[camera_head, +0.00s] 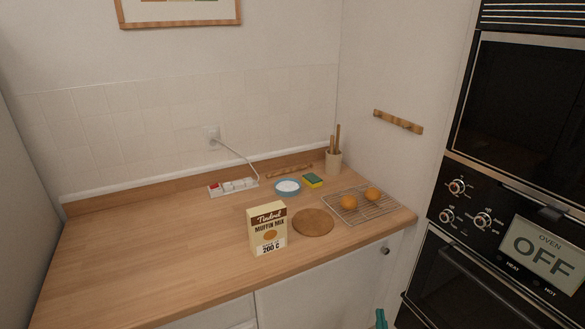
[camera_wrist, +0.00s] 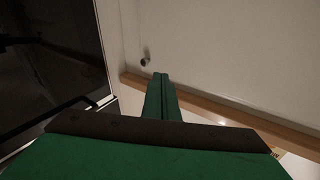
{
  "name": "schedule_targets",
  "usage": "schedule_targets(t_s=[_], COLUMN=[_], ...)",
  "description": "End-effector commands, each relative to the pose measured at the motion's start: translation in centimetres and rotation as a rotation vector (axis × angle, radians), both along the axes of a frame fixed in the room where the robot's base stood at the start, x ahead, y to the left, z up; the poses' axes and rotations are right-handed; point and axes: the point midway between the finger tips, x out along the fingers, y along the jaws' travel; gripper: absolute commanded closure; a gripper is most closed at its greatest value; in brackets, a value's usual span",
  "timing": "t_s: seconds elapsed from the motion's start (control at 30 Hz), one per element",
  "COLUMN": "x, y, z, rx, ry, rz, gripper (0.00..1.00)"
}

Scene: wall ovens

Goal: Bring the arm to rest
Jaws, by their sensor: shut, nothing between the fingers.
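My gripper (camera_wrist: 161,82) shows in the wrist view as two green fingers pressed together, shut and empty. In the head view, a small teal tip (camera_head: 381,318) at the bottom edge looks like part of my gripper; the rest of the arm is out of view. The tip is in front of the white cabinet and below the counter's front edge. In the wrist view the fingers point toward a pale cabinet front with a round knob (camera_wrist: 145,62). Nothing shows in contact with the fingers.
The wooden counter (camera_head: 130,255) holds a muffin mix box (camera_head: 267,230), a round board (camera_head: 314,222), a wire rack (camera_head: 350,214) with two muffins, a blue bowl (camera_head: 287,187) and a sponge (camera_head: 313,181). The wall oven (camera_head: 490,235) at right reads OFF.

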Motion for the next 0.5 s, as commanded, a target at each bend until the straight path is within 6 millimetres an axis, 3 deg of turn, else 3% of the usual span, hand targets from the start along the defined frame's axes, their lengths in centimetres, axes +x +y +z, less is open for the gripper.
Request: schedule_targets(t_s=[0.03, 0.27, 0.5], x=[0.3, -0.7, -5.4], y=[2.7, 14.4, 24.3], z=[0.1, 1.2, 2.1], rx=[0.021, 0.126, 0.218], ry=[-0.015, -0.082, -0.101], rz=[0.011, 0.027, 0.018], gripper=[1.00, 1.00, 1.00])
